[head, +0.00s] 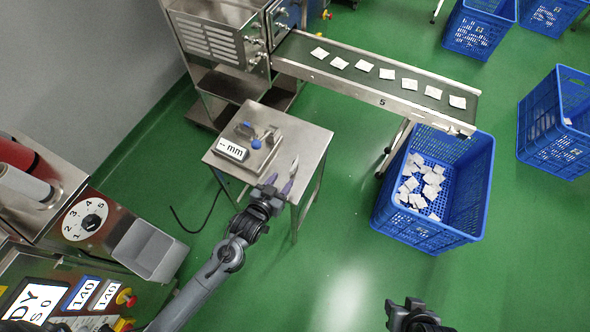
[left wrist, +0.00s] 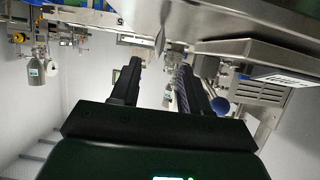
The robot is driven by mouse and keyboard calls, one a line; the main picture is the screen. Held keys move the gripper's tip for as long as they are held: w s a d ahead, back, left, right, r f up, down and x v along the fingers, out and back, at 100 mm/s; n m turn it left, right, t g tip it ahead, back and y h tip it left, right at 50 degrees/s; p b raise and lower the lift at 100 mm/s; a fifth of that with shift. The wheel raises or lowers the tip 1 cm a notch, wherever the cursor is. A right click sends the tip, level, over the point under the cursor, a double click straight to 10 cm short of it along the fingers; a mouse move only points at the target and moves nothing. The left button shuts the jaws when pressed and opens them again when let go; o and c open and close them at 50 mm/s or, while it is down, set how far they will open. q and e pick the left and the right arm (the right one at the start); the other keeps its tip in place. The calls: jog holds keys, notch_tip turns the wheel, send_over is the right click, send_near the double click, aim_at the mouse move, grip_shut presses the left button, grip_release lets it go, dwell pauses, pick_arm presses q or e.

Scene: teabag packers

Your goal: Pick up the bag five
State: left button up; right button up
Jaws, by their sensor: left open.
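Several small white bags (head: 386,74) lie in a row on the conveyor (head: 350,85), which has a "5" on its side. More bags (head: 422,183) lie loose in the blue crate (head: 385,215) under its end. I cannot tell which one is bag five. My left gripper (head: 281,183) is open at the right front edge of the steel table (head: 305,140), apart from the conveyor and crate. A thin pale pointed thing (left wrist: 162,30) shows ahead of its fingers (left wrist: 155,85) in the left wrist view; I cannot tell what it is. My right gripper (head: 412,312) shows only partly at the bottom edge.
A gauge with a "-- mm" display (head: 233,150) and blue knob stands on the steel table. A machine with a numbered dial (head: 85,218) and a grey chute (head: 150,250) is at left. Other blue crates (head: 545,125) stand at right. The green floor between is clear.

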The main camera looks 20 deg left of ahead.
aim_at(289, 172)
pick_arm(q)
jog(key=b+x, duration=0.1)
jog(key=x, duration=0.3)
jog(key=shift+w, duration=0.35)
jog(key=shift+w+d+f+b, duration=0.15)
jog(key=shift+w+f+b, duration=0.2)
jog(key=shift+w, duration=0.15)
jog(key=b+x, duration=0.1)
jog(key=x, duration=0.3)
jog(key=shift+w+r, duration=0.1)
jog(key=shift+w, duration=0.05)
grip_shut()
